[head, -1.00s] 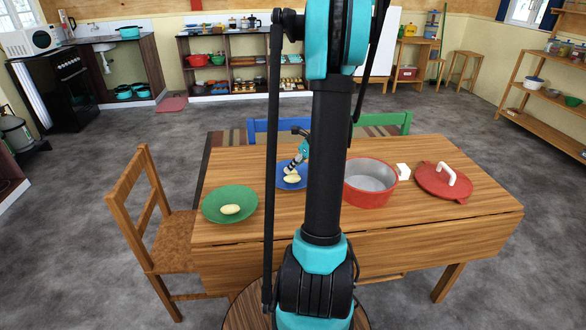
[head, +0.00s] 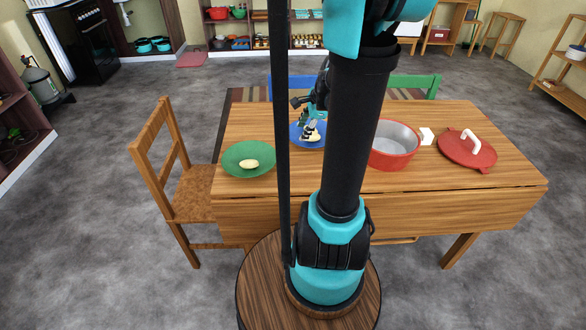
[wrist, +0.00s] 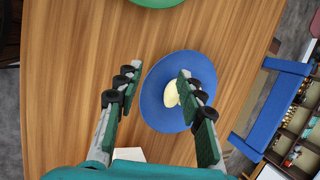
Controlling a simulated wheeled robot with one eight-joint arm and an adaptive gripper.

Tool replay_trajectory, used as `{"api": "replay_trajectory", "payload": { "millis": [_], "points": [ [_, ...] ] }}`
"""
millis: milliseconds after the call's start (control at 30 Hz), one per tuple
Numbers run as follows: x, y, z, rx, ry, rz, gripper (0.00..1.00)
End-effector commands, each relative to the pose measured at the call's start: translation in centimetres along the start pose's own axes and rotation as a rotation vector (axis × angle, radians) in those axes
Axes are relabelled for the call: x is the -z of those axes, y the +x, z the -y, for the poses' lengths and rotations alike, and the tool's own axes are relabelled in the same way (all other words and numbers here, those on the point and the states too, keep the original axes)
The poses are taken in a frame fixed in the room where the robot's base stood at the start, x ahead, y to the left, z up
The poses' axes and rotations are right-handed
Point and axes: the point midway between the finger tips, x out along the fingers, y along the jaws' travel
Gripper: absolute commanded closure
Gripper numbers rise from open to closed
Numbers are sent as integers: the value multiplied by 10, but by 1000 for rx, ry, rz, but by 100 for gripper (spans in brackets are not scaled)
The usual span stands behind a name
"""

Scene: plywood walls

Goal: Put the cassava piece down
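A pale cassava piece (wrist: 171,93) lies on the blue plate (wrist: 153,108) in the wrist view. My gripper (wrist: 157,76) is open above the plate, its two fingers wide apart. The piece shows between them, close to the right finger and partly hidden by it. In the head view my gripper (head: 309,124) is over the blue plate (head: 321,143), beside my arm, and hides part of it. Another pale piece (head: 249,163) lies on the green plate (head: 235,170) to the left.
A red pot (head: 392,158), partly behind my arm, stands open to the right of the blue plate. A white block (head: 427,136) and a red lid (head: 467,152) lie further right. A wooden chair (head: 180,190) is at the table's left end. The table's front is bare.

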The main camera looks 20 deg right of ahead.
Motion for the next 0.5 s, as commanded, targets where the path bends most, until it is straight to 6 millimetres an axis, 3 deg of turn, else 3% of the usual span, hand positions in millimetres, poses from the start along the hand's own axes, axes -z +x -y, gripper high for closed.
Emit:
{"api": "replay_trajectory", "payload": {
  "millis": [33, 200, 400, 500],
  "points": [
    [-18, 1, -20, -12, -170, -16, 62],
    [-54, 4, -86, -59, -788, -73, 62],
    [-70, 8, -148, -118, -1407, -121, 62],
    [-71, 9, -166, -141, -1602, -134, 62]
  ]
}}
